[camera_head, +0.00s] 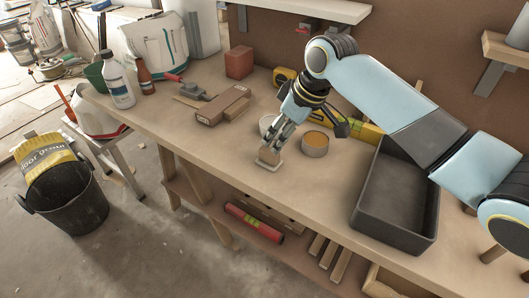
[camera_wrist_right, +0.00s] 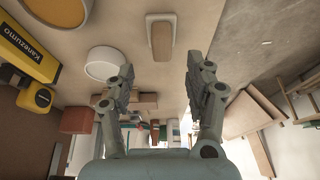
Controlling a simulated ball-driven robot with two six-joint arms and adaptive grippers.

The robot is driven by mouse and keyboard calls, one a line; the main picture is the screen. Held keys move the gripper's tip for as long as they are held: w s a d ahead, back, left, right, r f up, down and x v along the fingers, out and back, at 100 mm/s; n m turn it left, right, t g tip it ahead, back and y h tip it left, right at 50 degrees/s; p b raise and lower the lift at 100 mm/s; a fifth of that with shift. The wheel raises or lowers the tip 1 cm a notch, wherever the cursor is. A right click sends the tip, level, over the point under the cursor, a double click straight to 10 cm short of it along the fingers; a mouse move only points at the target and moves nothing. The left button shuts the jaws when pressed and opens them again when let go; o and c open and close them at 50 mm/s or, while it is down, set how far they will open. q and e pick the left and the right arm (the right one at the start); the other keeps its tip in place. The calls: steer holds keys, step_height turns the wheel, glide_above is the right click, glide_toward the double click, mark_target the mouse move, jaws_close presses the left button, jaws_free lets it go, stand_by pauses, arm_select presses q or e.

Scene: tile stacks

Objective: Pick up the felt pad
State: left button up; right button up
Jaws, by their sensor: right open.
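The felt pad looks to be the small pale, rounded slab (camera_head: 274,166) with a tan wooden block on top. It lies on the workbench near the front edge, and it also shows at the top middle of the right wrist view (camera_wrist_right: 152,20). My right gripper (camera_head: 271,148) is just above and behind it, pointing down, and partly hides the block. In the right wrist view my two fingers (camera_wrist_right: 158,78) are spread apart with nothing between them. The pad lies beyond the fingertips, roughly centred between them. My left gripper is in no view.
A white pot (camera_head: 265,124) and a round tin (camera_head: 314,145) stand close to the gripper. A yellow level (camera_head: 365,138) lies behind. A dark tray (camera_head: 391,235) is at the right. Brown boxes (camera_head: 215,111) lie to the left. The bench front is clear around the pad.

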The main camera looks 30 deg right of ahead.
mark_target(269, 152)
steer(key=shift+x, duration=1.1)
steer(key=shift+w+a+f, duration=0.1)
steer(key=shift+w+f, duration=0.05)
steer(key=shift+f, duration=0.2)
steer(key=x, duration=0.5)
steer(key=c, duration=0.4)
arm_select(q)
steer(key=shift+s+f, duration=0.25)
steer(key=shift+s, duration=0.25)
arm_select(e)
steer(key=c, duration=0.7)
